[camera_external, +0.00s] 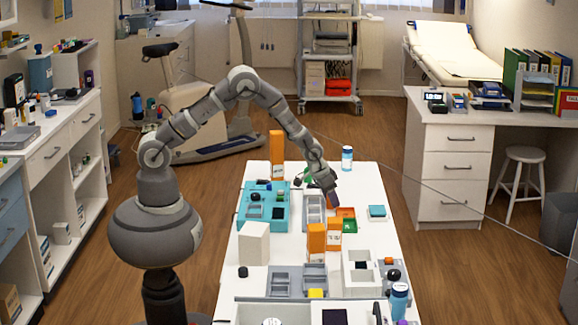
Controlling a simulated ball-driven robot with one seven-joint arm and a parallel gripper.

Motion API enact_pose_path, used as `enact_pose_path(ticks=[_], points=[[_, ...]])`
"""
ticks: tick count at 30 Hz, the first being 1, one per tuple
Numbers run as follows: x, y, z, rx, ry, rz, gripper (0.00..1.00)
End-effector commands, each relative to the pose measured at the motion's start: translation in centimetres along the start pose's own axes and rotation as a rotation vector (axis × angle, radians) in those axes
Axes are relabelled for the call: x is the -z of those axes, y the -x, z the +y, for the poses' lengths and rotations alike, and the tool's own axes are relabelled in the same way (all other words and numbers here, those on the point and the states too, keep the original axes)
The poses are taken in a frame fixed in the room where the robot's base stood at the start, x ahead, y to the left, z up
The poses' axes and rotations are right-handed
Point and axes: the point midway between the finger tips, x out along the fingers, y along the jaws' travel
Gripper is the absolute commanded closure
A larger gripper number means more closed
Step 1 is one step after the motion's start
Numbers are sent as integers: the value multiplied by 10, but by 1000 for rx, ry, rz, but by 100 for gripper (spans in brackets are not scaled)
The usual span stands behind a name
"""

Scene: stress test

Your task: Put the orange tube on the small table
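I cannot tell for certain which thing is the orange tube. A tall orange upright piece (277,147) stands at the far left of the white table (384,240). Two shorter orange pieces, one on the left (316,241) and one on the right (334,238), stand near the table's middle. My gripper (331,200) points down over the middle of the table, beside an orange and green open tray (348,213). Its fingers are too small and dark to tell whether they are open or hold something. I cannot tell whether this white table is the small table.
A teal tray (245,212), a white box (254,243), grey trays (280,283) and a white divided box (358,285) crowd the table. The right edge has some bare room.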

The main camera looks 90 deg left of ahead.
Motion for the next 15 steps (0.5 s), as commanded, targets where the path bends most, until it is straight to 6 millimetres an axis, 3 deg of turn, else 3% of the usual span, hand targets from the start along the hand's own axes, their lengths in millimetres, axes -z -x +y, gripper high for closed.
enact_pose_path(ticks=[1, 5, 6, 8, 15], points=[[0, 0, 0, 0, 0, 0, 62], [0, 0, 0, 0, 0, 0, 91], [0, 0, 0, 0, 0, 0, 95], [0, 0, 0, 0, 0, 0, 100], [4, 9, 0, 0, 0, 2, 100]])
